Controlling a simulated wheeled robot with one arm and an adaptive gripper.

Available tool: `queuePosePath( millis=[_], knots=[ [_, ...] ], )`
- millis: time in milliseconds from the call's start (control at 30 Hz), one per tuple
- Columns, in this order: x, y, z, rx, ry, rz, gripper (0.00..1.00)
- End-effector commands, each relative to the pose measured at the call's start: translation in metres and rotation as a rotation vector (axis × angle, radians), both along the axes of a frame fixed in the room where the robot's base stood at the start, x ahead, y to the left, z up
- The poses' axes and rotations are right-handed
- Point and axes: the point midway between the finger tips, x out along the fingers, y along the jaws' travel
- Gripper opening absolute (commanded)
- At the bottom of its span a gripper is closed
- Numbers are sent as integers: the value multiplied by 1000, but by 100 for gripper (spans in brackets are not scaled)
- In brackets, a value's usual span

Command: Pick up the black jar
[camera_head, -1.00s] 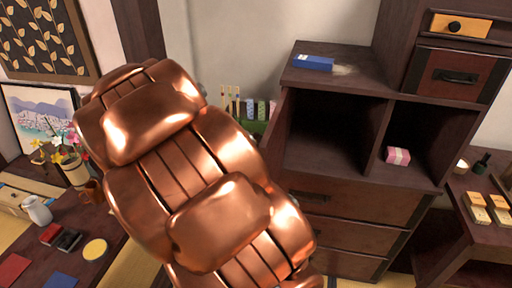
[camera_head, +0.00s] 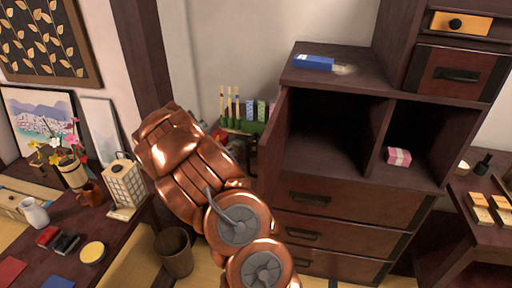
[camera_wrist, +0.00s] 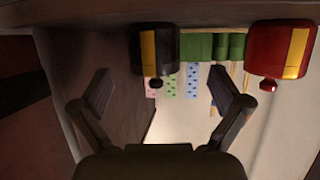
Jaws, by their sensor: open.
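The black jar (camera_wrist: 154,52) with a yellow label shows at the top centre of the wrist view, which looks upside down, so its knob points downward in the picture. My gripper (camera_wrist: 160,76) is open, its two fingers apart to the left and right of the jar in the picture. Nothing is between the pads that I can see as held; whether they reach the jar in depth is unclear. In the head view my copper arm covers the area, and I cannot make out the black jar or the gripper there.
A red jar (camera_wrist: 279,48) stands beside the black one. A green holder (camera_head: 245,126) with patterned rolls and sticks is nearby. The dark cabinet (camera_head: 340,204) stands right of my arm. A lantern (camera_head: 125,184) and a bin (camera_head: 174,252) are to the left.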

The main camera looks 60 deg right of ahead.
Motion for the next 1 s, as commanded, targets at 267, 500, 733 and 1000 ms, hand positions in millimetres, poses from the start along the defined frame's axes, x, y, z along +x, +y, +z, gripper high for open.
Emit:
queuePosePath(
  millis=[267,500,733,1000],
  knots=[
    [3,-19,-8,2,2,1,99],
    [2,-36,-13,3,-1,1,99],
    [2,-57,-23,4,1,0,99],
    [6,-67,-28,3,1,4,99]
  ],
)
